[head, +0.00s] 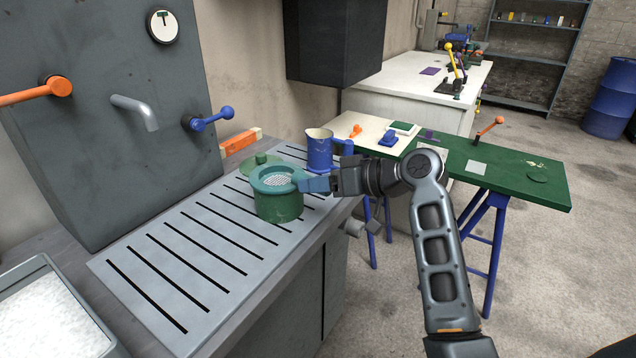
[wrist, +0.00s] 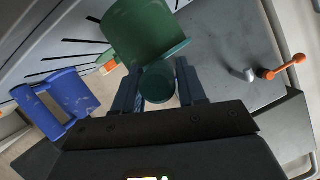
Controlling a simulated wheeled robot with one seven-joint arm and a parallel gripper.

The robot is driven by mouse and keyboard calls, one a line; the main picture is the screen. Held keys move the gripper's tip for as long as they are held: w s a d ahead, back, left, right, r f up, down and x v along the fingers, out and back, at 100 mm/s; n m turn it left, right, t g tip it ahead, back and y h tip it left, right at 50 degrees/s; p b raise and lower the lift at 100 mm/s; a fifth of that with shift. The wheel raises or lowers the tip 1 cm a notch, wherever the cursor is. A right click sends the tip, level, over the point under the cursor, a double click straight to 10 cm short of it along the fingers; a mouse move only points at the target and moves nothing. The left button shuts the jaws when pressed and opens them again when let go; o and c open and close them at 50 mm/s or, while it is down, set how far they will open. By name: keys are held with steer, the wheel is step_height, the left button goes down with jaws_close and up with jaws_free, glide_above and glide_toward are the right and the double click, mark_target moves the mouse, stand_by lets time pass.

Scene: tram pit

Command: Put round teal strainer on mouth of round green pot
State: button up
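The round teal strainer (head: 265,188) has a pale mesh centre and lies over the mouth of the round green pot (head: 280,208) in the head view, roughly level. I cannot tell whether its rim is fully seated. My gripper (head: 318,184) reaches in from the right, at the strainer's handle side. In the wrist view my gripper (wrist: 160,88) has its fingers on both sides of a dark teal part of the strainer (wrist: 158,80). The green pot (wrist: 145,32) shows just beyond the fingertips. The strainer's mesh is hidden there.
The pot stands on a slotted grey drain board (head: 165,255). A green lid (head: 262,163) lies behind it, and a blue jug (head: 320,152) stands behind to the right. A tap spout (head: 135,110) and a blue lever (head: 210,120) jut from the wall panel. The board's front left is clear.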

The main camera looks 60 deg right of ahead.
steer(key=o, duration=0.3)
steer(key=shift+s+r, duration=0.1)
steer(key=shift+r, duration=0.1)
steer(key=v, duration=1.2)
steer(key=shift+b, duration=0.45)
steer(key=shift+f, duration=0.1)
